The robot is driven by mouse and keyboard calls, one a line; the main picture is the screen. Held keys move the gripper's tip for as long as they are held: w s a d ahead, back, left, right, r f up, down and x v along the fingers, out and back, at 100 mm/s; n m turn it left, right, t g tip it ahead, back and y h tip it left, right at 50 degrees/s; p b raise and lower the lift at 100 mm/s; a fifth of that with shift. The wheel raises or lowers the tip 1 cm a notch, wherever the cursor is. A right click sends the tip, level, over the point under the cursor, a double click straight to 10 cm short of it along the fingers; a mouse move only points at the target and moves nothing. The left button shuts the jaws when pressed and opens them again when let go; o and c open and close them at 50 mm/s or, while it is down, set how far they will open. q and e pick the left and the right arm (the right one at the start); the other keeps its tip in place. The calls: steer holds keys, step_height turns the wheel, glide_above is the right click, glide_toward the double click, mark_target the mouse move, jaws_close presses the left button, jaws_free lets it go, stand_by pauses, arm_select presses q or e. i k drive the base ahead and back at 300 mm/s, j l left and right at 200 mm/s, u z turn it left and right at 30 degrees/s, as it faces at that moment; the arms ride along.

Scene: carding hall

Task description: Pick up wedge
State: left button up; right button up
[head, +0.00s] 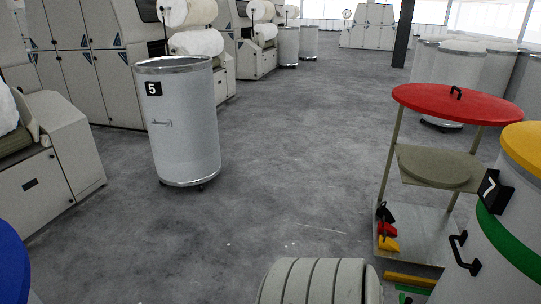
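Small wedge-like pieces sit at the left edge of the bottom shelf of a cart on the right: a black one (385,212), a red one (387,229) and a yellow one (389,244). They are close together in a row, and I cannot tell whether they touch. They are small in the view, so their exact shape is hard to make out. Neither of my grippers shows in the head view.
The cart has a red round lid (440,100) on top and a grey-green disc (434,166) on its middle shelf. A white can with a yellow lid (524,150) stands close at right. Can 5 (184,120) stands left. Open floor (280,190) lies between.

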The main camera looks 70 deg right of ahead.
mark_target(382, 211)
steer(key=z, duration=3.3)
steer(key=u, duration=3.5)
steer(key=z, duration=3.2)
